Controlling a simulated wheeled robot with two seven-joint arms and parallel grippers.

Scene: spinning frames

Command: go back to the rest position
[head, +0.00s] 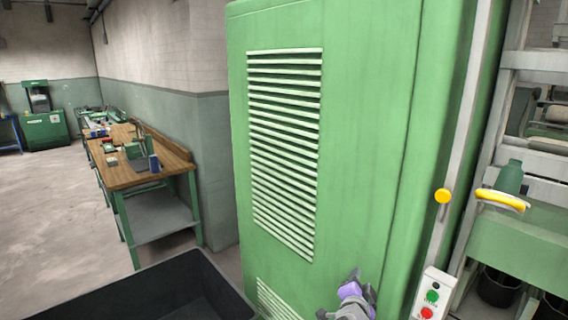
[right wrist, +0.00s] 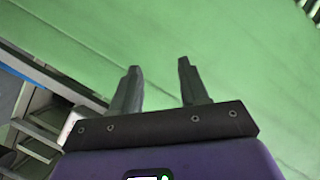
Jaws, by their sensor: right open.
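My right gripper (head: 362,283) shows at the bottom of the head view, in front of the green cabinet panel (head: 365,130). In the right wrist view its two dark fingers (right wrist: 158,68) stand apart with nothing between them, and the green panel fills most of the background. My left gripper is not in view.
A black bin (head: 150,291) stands at the lower left.

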